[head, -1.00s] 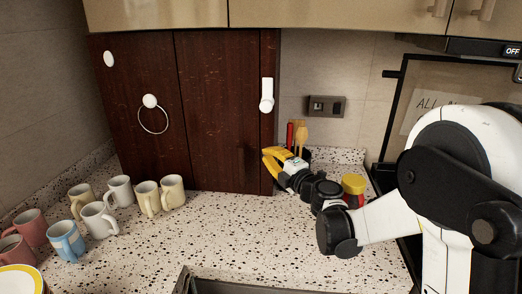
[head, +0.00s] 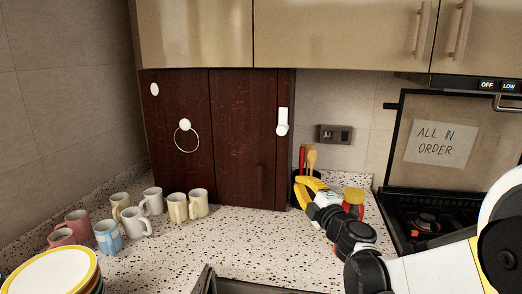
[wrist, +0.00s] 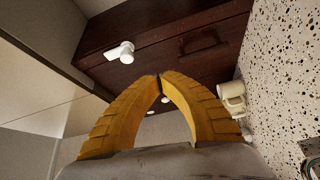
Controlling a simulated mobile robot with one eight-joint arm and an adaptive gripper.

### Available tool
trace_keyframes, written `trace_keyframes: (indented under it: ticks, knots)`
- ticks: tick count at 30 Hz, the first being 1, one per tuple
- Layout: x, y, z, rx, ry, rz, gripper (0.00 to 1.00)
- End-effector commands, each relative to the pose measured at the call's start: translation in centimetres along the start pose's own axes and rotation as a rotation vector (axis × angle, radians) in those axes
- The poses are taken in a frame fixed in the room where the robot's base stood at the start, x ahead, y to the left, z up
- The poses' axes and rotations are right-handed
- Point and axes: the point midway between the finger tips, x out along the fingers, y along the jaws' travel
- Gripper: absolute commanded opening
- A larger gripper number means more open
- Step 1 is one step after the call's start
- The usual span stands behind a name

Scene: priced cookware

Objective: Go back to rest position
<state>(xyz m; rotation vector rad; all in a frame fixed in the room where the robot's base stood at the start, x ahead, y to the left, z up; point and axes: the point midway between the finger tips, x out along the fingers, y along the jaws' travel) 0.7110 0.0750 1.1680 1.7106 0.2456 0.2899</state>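My gripper (head: 304,186) is in front of the dark wooden cabinet's right edge, over the counter. Its yellow fingers point left and overlap the utensil holder in the head view. In the wrist view my gripper (wrist: 160,77) has its two fingertips together, with nothing visible between them. My white and black arm reaches in from the lower right.
Several mugs (head: 136,222) stand on the speckled counter (head: 230,240) at left, near stacked plates (head: 55,272). A dark utensil holder (head: 298,190) and a yellow-lidded jar (head: 354,197) stand by the gripper. A stove (head: 425,222) is at right, and a sink edge (head: 205,280) in front.

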Motion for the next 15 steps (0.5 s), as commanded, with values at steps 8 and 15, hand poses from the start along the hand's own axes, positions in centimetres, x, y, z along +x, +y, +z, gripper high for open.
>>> trace_keyframes:
  ticks: [8,15]
  knots:
    - [-4.7,5.1,3.7,0.255,-0.235,0.058,0.0]
    - [-14.7,4.8,7.2,0.666,-0.577,0.027,0.0]
